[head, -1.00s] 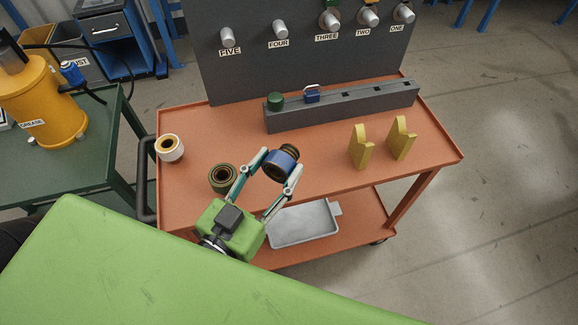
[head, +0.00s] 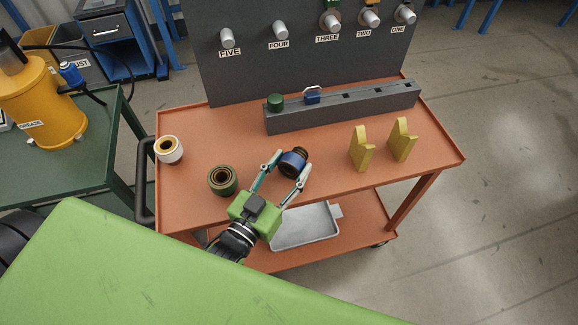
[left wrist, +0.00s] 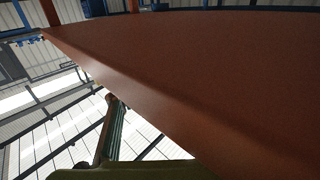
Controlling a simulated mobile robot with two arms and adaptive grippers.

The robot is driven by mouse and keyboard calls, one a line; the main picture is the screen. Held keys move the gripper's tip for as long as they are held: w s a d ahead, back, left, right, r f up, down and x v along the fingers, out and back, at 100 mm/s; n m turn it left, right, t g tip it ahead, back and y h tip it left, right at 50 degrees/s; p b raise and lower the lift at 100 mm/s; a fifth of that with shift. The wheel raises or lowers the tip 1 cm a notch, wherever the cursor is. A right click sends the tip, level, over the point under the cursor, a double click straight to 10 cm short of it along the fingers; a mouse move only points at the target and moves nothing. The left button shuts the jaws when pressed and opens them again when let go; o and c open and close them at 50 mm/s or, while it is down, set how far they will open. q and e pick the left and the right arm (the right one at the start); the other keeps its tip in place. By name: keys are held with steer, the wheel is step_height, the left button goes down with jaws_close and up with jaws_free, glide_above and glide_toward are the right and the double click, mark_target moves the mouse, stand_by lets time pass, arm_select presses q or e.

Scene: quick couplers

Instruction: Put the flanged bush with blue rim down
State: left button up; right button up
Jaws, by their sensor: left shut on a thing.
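The flanged bush with blue rim (head: 293,163) is dark with a blue band and a dark bore. It is tilted, over the front middle of the orange trolley top (head: 205,125). My left gripper (head: 285,171) is shut on it, with one finger on each side. I cannot tell whether the bush touches the trolley top. The left wrist view shows the orange surface (left wrist: 210,80) close by and part of a green finger (left wrist: 113,130); the bush is not clearly seen there. My right gripper is not in view.
A green-rimmed bush (head: 222,180) stands left of the gripper, and a white one with a yellow ring (head: 168,149) farther left. Two yellow upright pieces (head: 361,149) stand to the right. A grey rail (head: 345,106) lies behind, before a panel with numbered pegs.

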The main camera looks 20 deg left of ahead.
arm_select(q)
steer(key=o, duration=1.2)
steer(key=shift+f, duration=0.1)
steer(key=shift+s, duration=0.3)
steer(key=s+a+p, duration=0.2)
steer(key=s, duration=0.9)
steer(key=shift+a+p, duration=0.15)
steer(key=shift+p, duration=0.2)
steer(key=shift+s, duration=0.1)
